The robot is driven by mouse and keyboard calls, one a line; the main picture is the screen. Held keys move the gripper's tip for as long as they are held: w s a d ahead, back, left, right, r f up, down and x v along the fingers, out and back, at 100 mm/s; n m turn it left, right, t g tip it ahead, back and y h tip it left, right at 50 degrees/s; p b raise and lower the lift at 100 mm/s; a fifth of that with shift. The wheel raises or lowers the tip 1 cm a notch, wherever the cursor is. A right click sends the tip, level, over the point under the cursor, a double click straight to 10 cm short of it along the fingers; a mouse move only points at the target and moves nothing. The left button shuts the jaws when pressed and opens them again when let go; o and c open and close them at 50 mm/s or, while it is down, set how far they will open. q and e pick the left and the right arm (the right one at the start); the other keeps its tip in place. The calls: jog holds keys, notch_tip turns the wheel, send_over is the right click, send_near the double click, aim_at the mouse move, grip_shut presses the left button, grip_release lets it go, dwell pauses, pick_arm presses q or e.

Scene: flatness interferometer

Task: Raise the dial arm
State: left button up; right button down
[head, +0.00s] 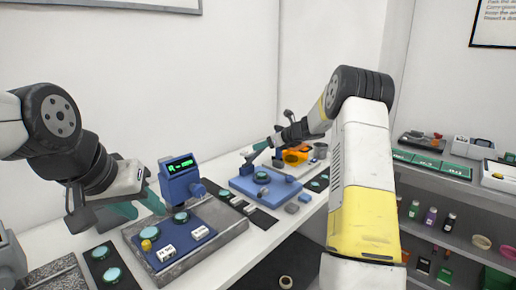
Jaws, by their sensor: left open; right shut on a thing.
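My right gripper (256,154) has teal fingers and reaches in over the back left of a blue base (275,196). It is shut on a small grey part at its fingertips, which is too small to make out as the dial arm. A teal disc (262,177) sits on the blue base, below and right of the fingertips. My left gripper (140,203) is open, its teal fingers beside a blue instrument (184,186) with a lit green display. That instrument stands behind a blue plate (190,239) with another teal disc (181,217) on it.
The blue plate lies on a grey stone slab (225,243). A dark strip (97,258) with teal discs lies at the front left. An orange piece (296,156) and a grey cup (320,150) stand behind the blue base. Shelves (470,215) with small bottles are at the right.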

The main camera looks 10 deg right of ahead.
jog(key=shift+a, duration=0.1)
jog(key=c, duration=0.7)
grip_release()
jog(key=shift+w+f, duration=0.1)
jog(key=shift+v, duration=3.9)
